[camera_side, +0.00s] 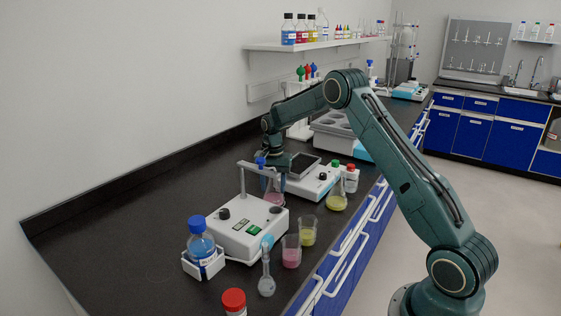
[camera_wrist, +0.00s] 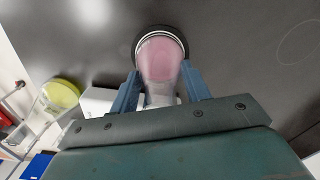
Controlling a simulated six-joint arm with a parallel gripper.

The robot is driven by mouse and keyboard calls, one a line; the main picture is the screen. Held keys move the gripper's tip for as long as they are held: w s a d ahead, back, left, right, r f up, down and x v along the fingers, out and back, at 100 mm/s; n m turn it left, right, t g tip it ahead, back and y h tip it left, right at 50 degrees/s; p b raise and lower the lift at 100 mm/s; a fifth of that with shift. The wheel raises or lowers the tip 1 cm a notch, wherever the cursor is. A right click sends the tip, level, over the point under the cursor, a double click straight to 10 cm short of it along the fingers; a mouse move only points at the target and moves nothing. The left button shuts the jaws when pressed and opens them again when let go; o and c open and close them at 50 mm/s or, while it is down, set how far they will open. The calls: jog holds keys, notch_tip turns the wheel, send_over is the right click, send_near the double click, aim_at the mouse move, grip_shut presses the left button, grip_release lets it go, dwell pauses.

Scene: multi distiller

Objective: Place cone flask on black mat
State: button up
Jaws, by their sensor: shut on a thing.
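The cone flask (camera_side: 274,198) with pink liquid is behind the white stirrer unit in the side view, partly hidden by it. My gripper (camera_side: 266,172) is shut on its upper part. In the wrist view the fingers of my gripper (camera_wrist: 160,90) are on either side of the neck, and the flask (camera_wrist: 160,58) points base away from the camera. A dark round rim, possibly the black mat (camera_wrist: 189,38), shows around the flask's base. I cannot tell whether the base touches it. The black mat is not distinguishable in the side view.
The white stirrer unit (camera_side: 240,232) stands in front of the flask. A balance (camera_side: 313,183) and a yellow-liquid flask (camera_side: 337,199) are to the right. Beakers, a blue-capped bottle (camera_side: 201,246) and a volumetric flask (camera_side: 267,284) stand nearer. The bench by the wall is clear.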

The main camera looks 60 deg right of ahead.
jog(key=shift+f, duration=0.1)
jog(key=o, duration=1.1)
jog(key=shift+c, duration=0.2)
notch_tip(320, 180, up, 12)
dwell(0.6)
